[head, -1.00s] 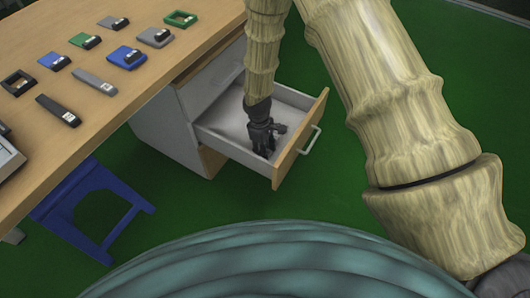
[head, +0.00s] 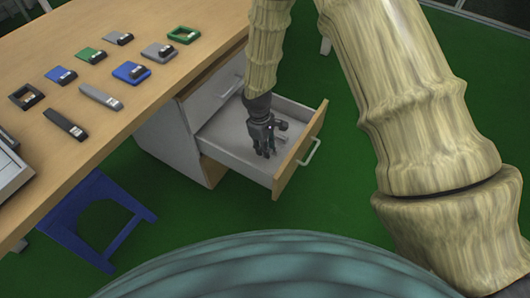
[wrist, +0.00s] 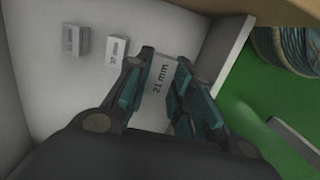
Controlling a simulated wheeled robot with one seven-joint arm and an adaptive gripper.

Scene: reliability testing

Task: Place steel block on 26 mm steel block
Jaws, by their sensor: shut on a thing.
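My gripper (head: 267,153) points down into the open drawer (head: 291,169) in the head view. In the wrist view my gripper (wrist: 165,60) is shut on a pale steel block (wrist: 160,84) marked "21 mm", which lies between its two fingers. Two smaller light steel blocks stand on the drawer floor to the left of the fingers: a nearer one (wrist: 116,51) and a farther one (wrist: 76,41). Their labels are too blurred to read, so I cannot tell which is the 26 mm block. Whether the held block touches the floor is unclear.
The drawer walls stand close around my gripper; the right wall (wrist: 229,47) is near the fingers. A wooden table (head: 160,40) with several labelled blue, green, grey and black pieces is at the left. A blue stool (head: 95,215) stands below it.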

